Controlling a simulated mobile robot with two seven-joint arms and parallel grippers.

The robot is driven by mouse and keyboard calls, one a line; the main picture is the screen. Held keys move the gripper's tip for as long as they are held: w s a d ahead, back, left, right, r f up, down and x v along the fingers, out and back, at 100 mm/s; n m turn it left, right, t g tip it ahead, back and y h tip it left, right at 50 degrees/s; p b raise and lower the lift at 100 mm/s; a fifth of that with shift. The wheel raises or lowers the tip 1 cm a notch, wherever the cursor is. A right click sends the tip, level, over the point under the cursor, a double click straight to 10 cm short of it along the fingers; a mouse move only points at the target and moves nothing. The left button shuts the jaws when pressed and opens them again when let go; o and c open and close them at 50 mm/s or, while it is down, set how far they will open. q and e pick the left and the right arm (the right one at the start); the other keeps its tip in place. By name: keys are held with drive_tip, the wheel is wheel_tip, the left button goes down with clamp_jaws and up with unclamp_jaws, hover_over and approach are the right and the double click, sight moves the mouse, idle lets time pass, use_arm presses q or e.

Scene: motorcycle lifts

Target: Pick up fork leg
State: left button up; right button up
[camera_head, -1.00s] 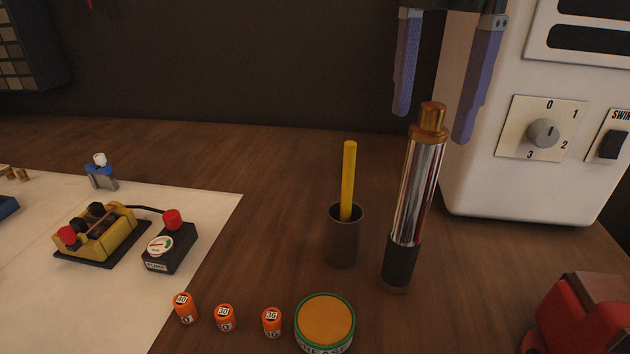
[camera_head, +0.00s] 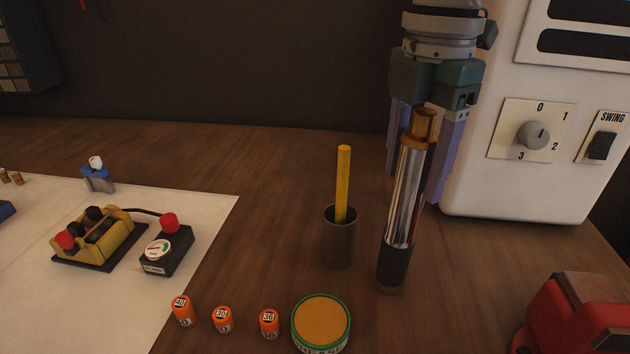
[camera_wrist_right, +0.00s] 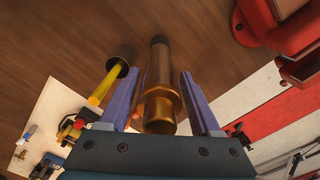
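The fork leg (camera_head: 405,195) stands upright on the wooden bench, slightly tilted in the picture, with a chrome tube, a gold cap on top and a dark lower end. My right gripper (camera_head: 414,186) points down at its upper part and is open, one purple finger showing on each side. In the right wrist view the fork leg (camera_wrist_right: 159,70) lies between the two open fingers (camera_wrist_right: 161,82), with a visible gap on both sides. My left gripper is in neither view.
A dark cup (camera_head: 339,240) with a yellow stick stands just left of the fork leg. A grease tin (camera_head: 321,320) and orange caps (camera_head: 222,320) are in front. A white machine (camera_head: 520,180) stands behind right, a red object (camera_head: 575,315) at front right.

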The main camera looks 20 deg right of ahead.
clamp_jaws()
idle(0.9)
drive_tip(key=shift+r, duration=0.15)
